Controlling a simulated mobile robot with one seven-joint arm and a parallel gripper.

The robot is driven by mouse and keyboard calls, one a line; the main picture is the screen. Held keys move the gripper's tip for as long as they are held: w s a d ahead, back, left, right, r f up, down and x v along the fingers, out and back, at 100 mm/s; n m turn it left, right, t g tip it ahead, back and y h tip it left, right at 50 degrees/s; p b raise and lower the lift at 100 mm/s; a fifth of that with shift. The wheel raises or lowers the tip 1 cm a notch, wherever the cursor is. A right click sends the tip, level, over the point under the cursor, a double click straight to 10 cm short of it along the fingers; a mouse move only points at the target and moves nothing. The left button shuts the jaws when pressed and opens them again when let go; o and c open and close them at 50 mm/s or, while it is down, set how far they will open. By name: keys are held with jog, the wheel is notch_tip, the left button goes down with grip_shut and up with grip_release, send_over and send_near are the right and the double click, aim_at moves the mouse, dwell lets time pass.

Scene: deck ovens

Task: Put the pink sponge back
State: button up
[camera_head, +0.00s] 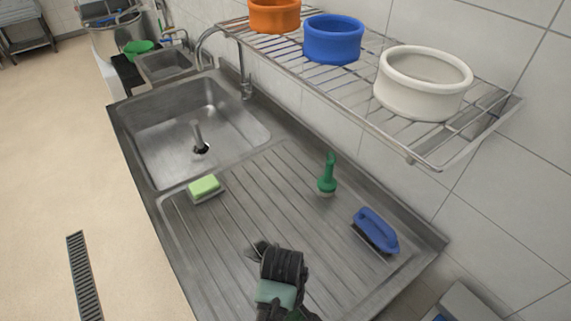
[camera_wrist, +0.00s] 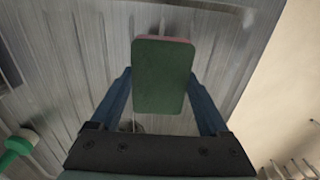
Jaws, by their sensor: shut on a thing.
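The wrist view shows a sponge (camera_wrist: 163,78) with a dark green face and a thin pink edge along its top, held between the two blue fingers of my gripper (camera_wrist: 160,76). The gripper is shut on it, above the ribbed metal drainboard. In the head view my gripper (camera_head: 263,247) is over the near part of the drainboard (camera_head: 225,240). The pink sponge cannot be made out there, with my wrist in front. A light green sponge (camera_head: 204,186) lies on the drainboard beside the sink basin.
A green brush (camera_head: 327,178) and a blue brush (camera_head: 376,230) stand on the drainboard to the right. A wire shelf (camera_head: 425,150) above holds orange (camera_head: 274,14), blue (camera_head: 333,40) and white (camera_head: 422,85) bowls. The sink basin (camera_head: 165,135) has a drain pipe standing in it.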

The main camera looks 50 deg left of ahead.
jog(key=shift+f, duration=2.4)
jog(key=shift+f, duration=0.1)
jog(key=o, duration=1)
jog(key=shift+o, duration=0.2)
notch_tip(320, 180, up, 12)
jog(key=shift+r, duration=0.15)
jog(key=shift+w, duration=0.1)
